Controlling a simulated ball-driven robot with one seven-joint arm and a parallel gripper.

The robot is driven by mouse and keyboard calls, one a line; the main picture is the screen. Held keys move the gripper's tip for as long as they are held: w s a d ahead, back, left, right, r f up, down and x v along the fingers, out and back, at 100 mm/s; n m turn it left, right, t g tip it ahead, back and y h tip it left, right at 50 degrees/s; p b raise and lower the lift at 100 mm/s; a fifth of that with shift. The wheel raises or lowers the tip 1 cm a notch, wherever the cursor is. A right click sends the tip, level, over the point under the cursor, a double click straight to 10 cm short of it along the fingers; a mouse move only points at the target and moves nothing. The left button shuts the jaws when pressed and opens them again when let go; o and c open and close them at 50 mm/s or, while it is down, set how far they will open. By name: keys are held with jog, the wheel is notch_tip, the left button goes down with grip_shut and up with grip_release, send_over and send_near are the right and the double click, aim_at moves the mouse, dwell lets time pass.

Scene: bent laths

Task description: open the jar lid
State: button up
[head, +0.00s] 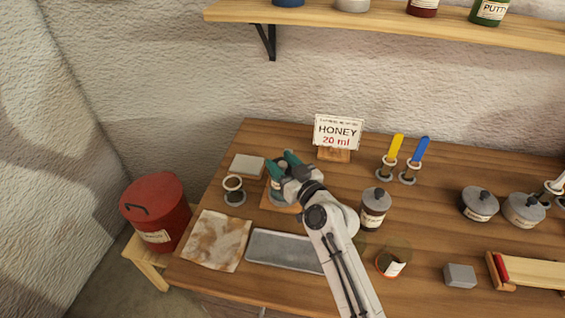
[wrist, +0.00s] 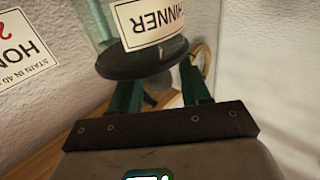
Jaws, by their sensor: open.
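A glass jar (wrist: 150,25) with a THINNER label shows upside down in the wrist view, with a dark round lid (wrist: 135,60) on it. In the head view the jar (head: 279,193) stands on a small wooden board (head: 268,204), mostly hidden by my gripper. My gripper (head: 284,164) is over the jar with its green fingers open. In the wrist view the fingers of my gripper (wrist: 163,90) are on either side of the lid; whether they touch it I cannot tell.
A HONEY sign (head: 337,131) stands behind. A grey tray (head: 280,250) and stained cloth (head: 216,240) lie in front. A red can (head: 158,212) stands left of the table.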

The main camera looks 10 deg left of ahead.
grip_shut()
dwell(0.3)
jog(key=shift+d+f+b, duration=0.1)
jog(key=shift+b, duration=0.65)
